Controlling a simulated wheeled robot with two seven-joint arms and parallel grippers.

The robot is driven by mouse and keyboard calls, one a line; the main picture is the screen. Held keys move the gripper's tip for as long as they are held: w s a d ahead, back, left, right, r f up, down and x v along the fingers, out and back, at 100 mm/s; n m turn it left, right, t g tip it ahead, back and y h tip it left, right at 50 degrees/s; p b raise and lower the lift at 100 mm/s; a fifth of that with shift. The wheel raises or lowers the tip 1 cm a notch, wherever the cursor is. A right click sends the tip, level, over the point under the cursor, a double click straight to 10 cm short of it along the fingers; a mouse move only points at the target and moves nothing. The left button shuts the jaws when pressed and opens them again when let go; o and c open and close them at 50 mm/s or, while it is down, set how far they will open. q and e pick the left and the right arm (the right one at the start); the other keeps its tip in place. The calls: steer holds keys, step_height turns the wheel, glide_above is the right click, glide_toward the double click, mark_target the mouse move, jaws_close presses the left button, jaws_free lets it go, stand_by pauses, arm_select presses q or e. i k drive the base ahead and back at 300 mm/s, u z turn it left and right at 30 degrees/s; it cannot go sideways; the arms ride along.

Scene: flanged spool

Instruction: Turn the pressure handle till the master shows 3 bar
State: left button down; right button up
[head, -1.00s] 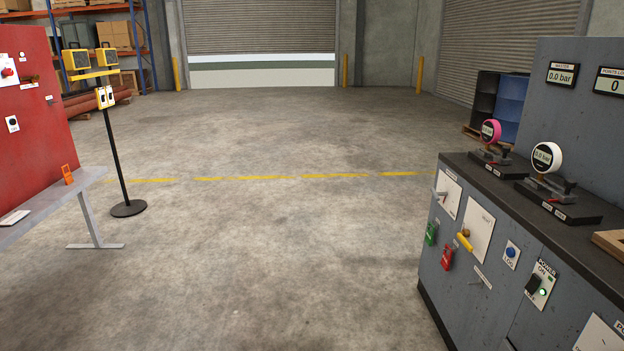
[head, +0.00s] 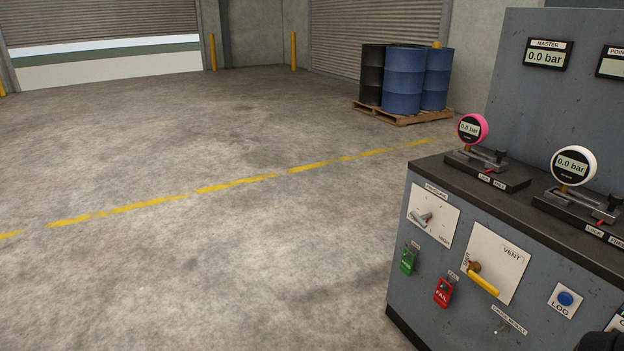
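The pressure handle (head: 424,217) is a small grey lever on a white plate at the left of the bench's front panel, with a HIGH mark at the plate's lower right. The master display (head: 544,56) on the grey back panel reads 0.0 bar. A pink-rimmed gauge (head: 471,129) and a white-rimmed gauge (head: 571,167) stand in clamps on the bench top; both read 0.0 bar. The yellow vent handle (head: 483,284) slants down to the right on its plate. Neither gripper can be made out; a dark shape at the lower right edge is cut off and unclear.
The grey bench (head: 410,285) fills the right side. Its front carries a green tag (head: 408,261), a red FAIL tag (head: 443,292) and a blue LOG button (head: 565,299). Blue drums (head: 403,80) stand on a pallet behind. The concrete floor left of the bench is clear.

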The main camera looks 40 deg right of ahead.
mark_target(420, 220)
steer(key=z, duration=0.1)
steer(key=i, duration=2.3)
steer(key=z, duration=0.9)
steer(key=i, duration=1.45)
steer(key=z, duration=2.1)
steer(key=i, duration=0.8)
steer(key=z, duration=0.5)
